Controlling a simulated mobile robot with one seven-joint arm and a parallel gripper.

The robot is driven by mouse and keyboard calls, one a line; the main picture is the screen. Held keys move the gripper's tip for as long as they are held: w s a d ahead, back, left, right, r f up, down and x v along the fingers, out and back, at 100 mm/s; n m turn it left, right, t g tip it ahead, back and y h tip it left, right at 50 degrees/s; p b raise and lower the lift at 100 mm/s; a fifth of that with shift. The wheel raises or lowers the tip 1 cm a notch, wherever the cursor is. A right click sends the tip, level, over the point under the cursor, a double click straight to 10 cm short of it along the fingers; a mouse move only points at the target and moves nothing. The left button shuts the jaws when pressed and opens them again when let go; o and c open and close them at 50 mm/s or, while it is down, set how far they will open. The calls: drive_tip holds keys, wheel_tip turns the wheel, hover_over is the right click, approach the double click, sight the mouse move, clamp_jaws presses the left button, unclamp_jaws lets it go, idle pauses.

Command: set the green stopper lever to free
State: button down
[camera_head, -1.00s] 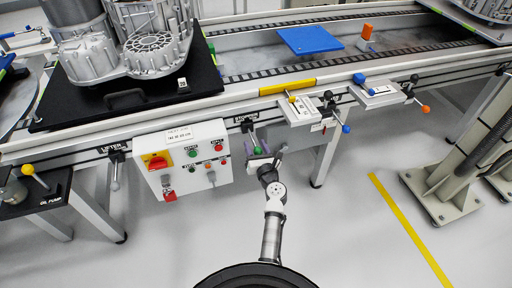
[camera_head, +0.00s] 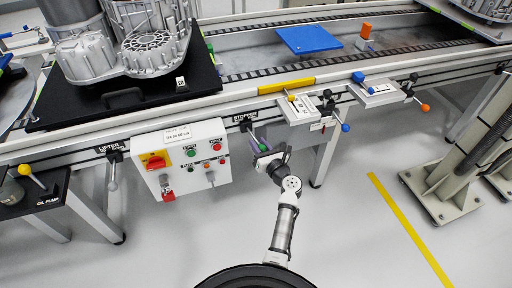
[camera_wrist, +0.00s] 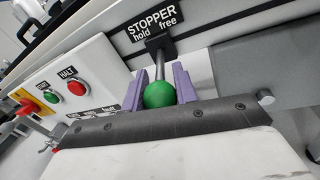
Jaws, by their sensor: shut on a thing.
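The green stopper lever knob (camera_wrist: 159,94) sits between the two purple fingers of my gripper (camera_wrist: 159,90), which is shut on it. Its dark rod (camera_wrist: 161,66) runs up to a pivot under the black STOPPER plate (camera_wrist: 155,26). The plate reads "hold" on the left and "free" on the right. In the head view the lever knob (camera_head: 262,147) lies down and to the right of its pivot, with my gripper (camera_head: 263,152) around it. I cannot tell whether the lever is fully at a marked position.
A control box (camera_head: 182,160) with red and green buttons stands left of the lever. The lifter lever (camera_head: 112,170) is further left. A blue-knobbed lever (camera_head: 345,127) and a table leg (camera_head: 325,160) are to the right. The conveyor rail runs above.

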drive_tip(key=w+d+n+g+y+b, duration=0.4)
drive_tip(key=w+n+g+y, duration=0.1)
drive_tip(key=y, duration=0.1)
drive_tip(key=shift+d, duration=0.25)
idle(0.7)
drive_tip(key=c, duration=1.1)
unclamp_jaws()
drive_tip(key=shift+w+a, duration=0.1)
drive_tip(key=b+v, duration=0.1)
drive_tip(key=v, duration=1.3)
drive_tip(key=shift+w+b, duration=0.1)
drive_tip(key=shift+b, duration=0.25)
